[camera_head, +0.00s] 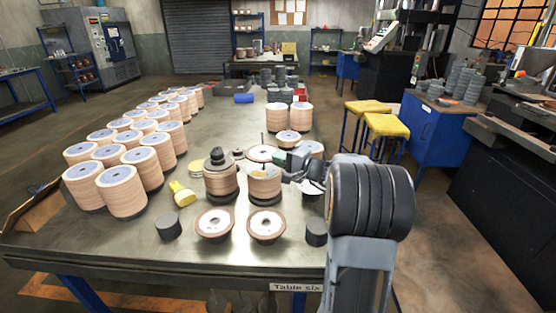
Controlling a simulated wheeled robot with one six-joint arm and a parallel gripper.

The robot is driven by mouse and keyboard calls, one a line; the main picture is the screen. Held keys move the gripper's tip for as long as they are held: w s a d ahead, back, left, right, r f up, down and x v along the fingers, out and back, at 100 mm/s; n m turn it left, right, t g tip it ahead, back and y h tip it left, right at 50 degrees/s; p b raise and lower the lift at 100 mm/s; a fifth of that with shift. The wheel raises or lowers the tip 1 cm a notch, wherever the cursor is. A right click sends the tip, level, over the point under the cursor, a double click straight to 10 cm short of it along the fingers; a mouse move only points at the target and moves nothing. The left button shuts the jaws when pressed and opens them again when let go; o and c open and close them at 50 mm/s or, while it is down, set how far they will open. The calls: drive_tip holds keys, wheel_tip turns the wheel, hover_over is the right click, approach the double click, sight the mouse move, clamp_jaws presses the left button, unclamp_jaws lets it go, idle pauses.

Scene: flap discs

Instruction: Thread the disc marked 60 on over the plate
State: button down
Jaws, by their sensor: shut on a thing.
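My gripper (281,159) reaches in from the right over the table's middle. Its jaws are small here and partly hidden. They meet the right edge of a pale flat flap disc (261,153) with a brown rim, and appear shut on it. A thin upright rod (262,138) shows just behind that disc. In front stands a short disc stack (265,187) with a yellowish top. Left of it is another stack (221,182) with a dark stepped knob. Two single discs (214,223) (266,225) lie at the front. I cannot read any 60, nor tell which thing is the plate.
Rows of tall disc stacks (123,192) fill the table's left side. More stacks (301,117) stand behind my gripper. Dark cylinders (169,227) (316,232) flank the front discs. A yellow object (183,194) lies left of centre. The table's (140,245) front left is clear.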

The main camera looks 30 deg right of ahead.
drive_tip(key=shift+f+b, duration=1.05)
drive_tip(key=shift+b, duration=0.3)
